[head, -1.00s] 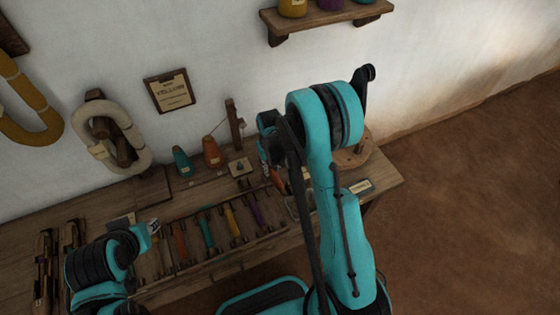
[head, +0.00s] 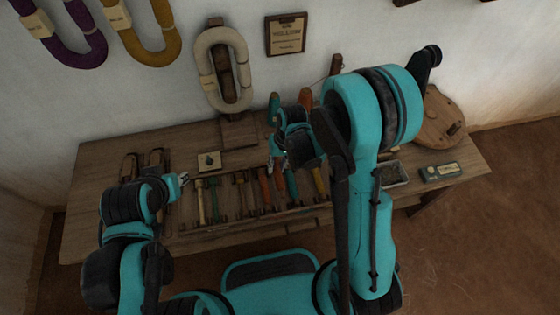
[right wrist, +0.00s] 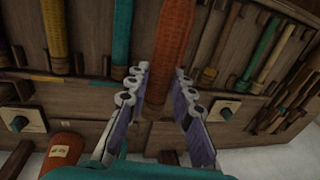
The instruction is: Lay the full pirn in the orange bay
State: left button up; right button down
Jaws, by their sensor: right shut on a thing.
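My right gripper (right wrist: 158,92) is shut on an orange wound pirn (right wrist: 174,35), which runs away from the camera between the two fingers. In the head view my right gripper (head: 279,158) is above the rack of bays (head: 228,228), near its middle; my arm hides part of it. Orange (head: 265,188), teal (head: 292,184) and yellow (head: 318,180) pirns show in the rack. Whether the held pirn touches the rack cannot be told. My left gripper (head: 183,179) is over the left end of the rack; its jaws are too small to read.
The bench (head: 100,200) stands against the wall. An orange cone (head: 305,98) and a teal cone (head: 273,104) stand behind the rack. A square plate with a dark knob (head: 208,161) lies at the back left. A tray (head: 393,174) is at the right.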

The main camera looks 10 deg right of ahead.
jog(key=shift+d+f+b, duration=0.1)
jog(key=shift+f+b, duration=0.25)
jog(key=shift+f, duration=0.15)
notch_tip(320, 180, down, 7)
jog(key=b, duration=0.5)
jog(key=shift+b, duration=0.3)
jog(key=shift+f, duration=0.6)
jog(key=c, duration=0.9)
grip_release()
